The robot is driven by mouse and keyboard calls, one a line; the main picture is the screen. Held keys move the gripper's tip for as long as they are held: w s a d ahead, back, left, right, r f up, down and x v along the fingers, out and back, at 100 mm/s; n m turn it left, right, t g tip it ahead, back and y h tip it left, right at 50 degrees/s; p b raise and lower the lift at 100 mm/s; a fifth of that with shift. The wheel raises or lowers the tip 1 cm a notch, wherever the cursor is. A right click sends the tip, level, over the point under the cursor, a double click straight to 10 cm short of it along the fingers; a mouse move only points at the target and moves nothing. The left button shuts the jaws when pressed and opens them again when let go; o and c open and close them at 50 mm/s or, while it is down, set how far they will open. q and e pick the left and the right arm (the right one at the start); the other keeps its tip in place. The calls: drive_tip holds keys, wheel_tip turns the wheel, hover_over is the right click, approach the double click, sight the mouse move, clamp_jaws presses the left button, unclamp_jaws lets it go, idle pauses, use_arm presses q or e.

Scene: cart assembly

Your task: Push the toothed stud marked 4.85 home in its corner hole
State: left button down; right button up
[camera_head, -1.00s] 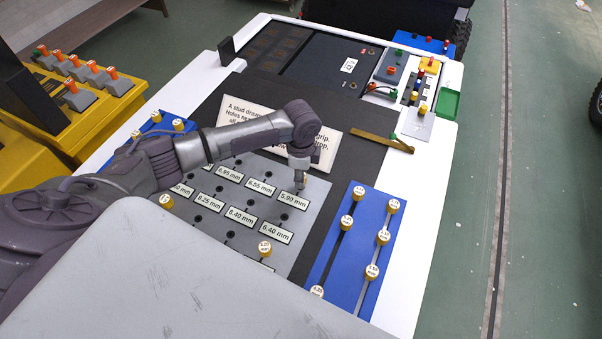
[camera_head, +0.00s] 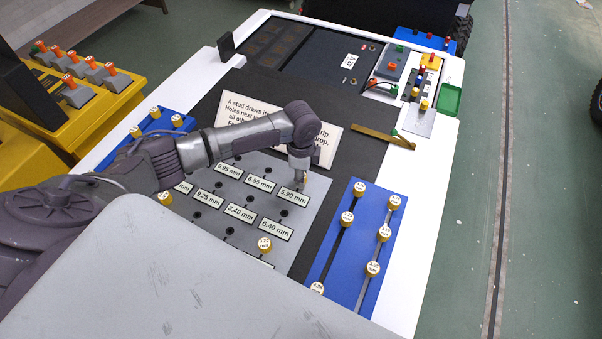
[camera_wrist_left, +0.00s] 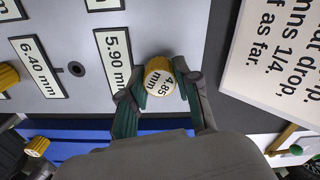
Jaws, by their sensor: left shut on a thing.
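The stud marked 4.85 mm (camera_wrist_left: 161,83) has a yellow knob with a pale labelled top and sits between the fingers of my left gripper (camera_wrist_left: 158,92) in the left wrist view. The gripper is shut on it. In the head view my left gripper (camera_head: 302,184) points down at the far right corner of the grey hole plate (camera_head: 313,205), beside the 5.90 mm label (camera_head: 293,196). The stud's shank and the corner hole are hidden under the knob and fingers, so I cannot tell how deep it sits. My right gripper is not in view.
A blue rack (camera_head: 337,261) with several yellow studs stands right of the plate. Another yellow stud (camera_head: 264,244) stands in the plate. A white instruction card (camera_head: 328,146) lies just behind the gripper. A brass bar (camera_head: 375,135) lies farther back on the dark mat.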

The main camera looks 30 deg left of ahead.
use_arm(q)
drive_tip(key=shift+f, duration=0.5)
drive_tip(key=c, duration=0.7)
unclamp_jaws()
drive_tip(key=shift+c, duration=0.2)
wheel_tip(320, 180, up, 12)
drive_tip(key=shift+f, duration=0.15)
